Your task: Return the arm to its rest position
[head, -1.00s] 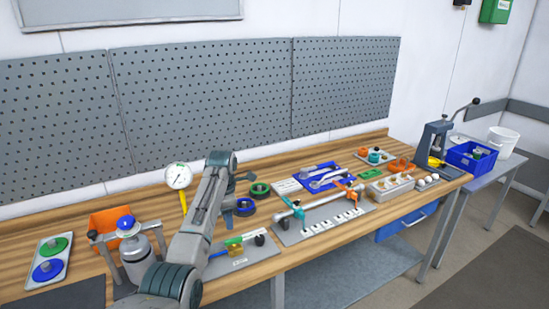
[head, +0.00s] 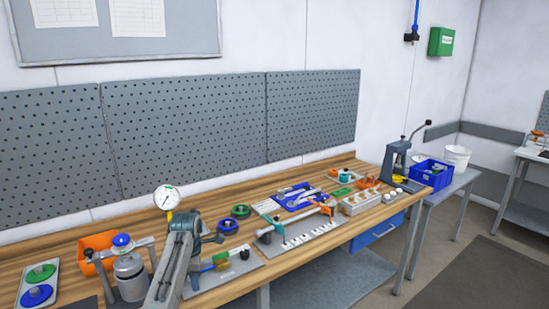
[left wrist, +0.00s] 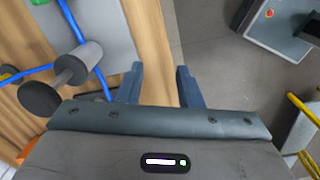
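My left arm (head: 178,262) rises from the bottom of the head view, in front of the wooden bench (head: 22,262). In the left wrist view, the two fingers of my left gripper (left wrist: 158,84) stand apart with nothing between them. The bench edge and grey floor show behind the fingers. A grey knob-ended part (left wrist: 68,82) and a blue rod lie to their left; I cannot tell whether anything touches. My right gripper does not show.
A metal canister with a blue cap (head: 130,276), an orange bin (head: 98,243) and a dial gauge (head: 167,198) stand near my arm. Tools and trays cover the bench's middle. A lever press (head: 397,162) and blue crate (head: 432,174) are at right. Open floor (head: 470,275) lies at front right.

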